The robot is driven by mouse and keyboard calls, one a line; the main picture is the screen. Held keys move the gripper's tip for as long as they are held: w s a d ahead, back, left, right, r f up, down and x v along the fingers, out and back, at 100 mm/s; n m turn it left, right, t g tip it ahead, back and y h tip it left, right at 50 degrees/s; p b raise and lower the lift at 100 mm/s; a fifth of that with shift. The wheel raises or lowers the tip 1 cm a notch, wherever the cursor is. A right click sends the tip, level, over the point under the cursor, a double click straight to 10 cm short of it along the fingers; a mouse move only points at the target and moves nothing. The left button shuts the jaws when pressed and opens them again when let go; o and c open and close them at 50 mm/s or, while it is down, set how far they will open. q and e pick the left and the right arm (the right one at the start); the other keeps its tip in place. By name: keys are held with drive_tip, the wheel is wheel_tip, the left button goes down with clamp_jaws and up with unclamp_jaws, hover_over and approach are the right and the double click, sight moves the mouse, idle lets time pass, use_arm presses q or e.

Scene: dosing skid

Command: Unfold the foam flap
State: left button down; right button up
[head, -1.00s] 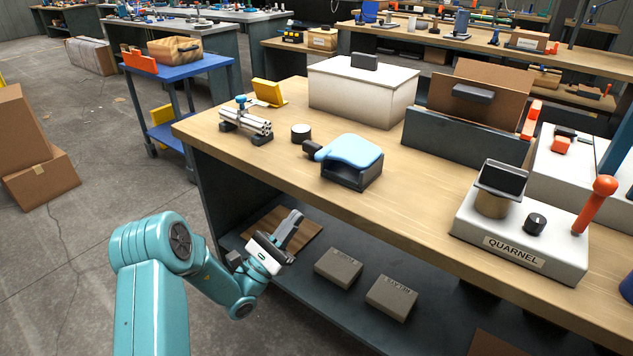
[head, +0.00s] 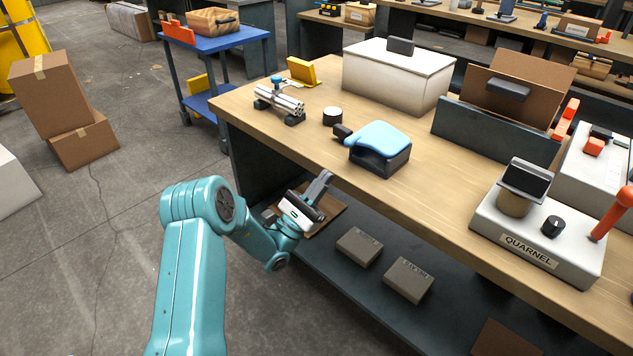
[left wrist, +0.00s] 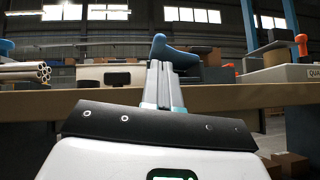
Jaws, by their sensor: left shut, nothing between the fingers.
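The light blue foam flap (head: 384,138) lies over the top of a dark block (head: 392,164) near the bench's front edge. Its left end narrows toward a small dark knob (head: 342,131). In the left wrist view the blue foam (left wrist: 178,55) shows just beyond and above my fingertips. My left gripper (head: 324,180) is shut and empty. It is in front of the bench edge, lower than the foam and apart from it. My right gripper is in no view.
The wooden bench (head: 440,205) holds a rack of pipes (head: 280,102), a black cylinder (head: 332,116), a white box (head: 395,80) and the QUARNEL unit (head: 530,245). Grey blocks (head: 408,280) lie on the lower shelf.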

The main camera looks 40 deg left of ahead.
sight(348, 148)
use_arm(q)
drive_tip(key=x, duration=0.5)
drive_tip(key=shift+w+d+r, duration=0.1)
drive_tip(key=shift+w+d, duration=0.05)
drive_tip(key=shift+w, duration=0.15)
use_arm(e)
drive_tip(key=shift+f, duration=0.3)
use_arm(q)
drive_tip(key=shift+m+h, duration=0.6)
drive_tip(key=shift+h, duration=0.1)
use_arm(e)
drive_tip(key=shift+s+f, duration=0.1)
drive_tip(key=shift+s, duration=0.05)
use_arm(q)
drive_tip(key=shift+s+r+m+g+h+b, duration=0.1)
drive_tip(key=shift+r+m+g+h+b, duration=0.25)
drive_tip(key=shift+m, duration=0.35)
drive_tip(key=shift+m+g+h, duration=0.25)
drive_tip(key=shift+m+h, duration=0.15)
drive_tip(key=shift+h, duration=0.15)
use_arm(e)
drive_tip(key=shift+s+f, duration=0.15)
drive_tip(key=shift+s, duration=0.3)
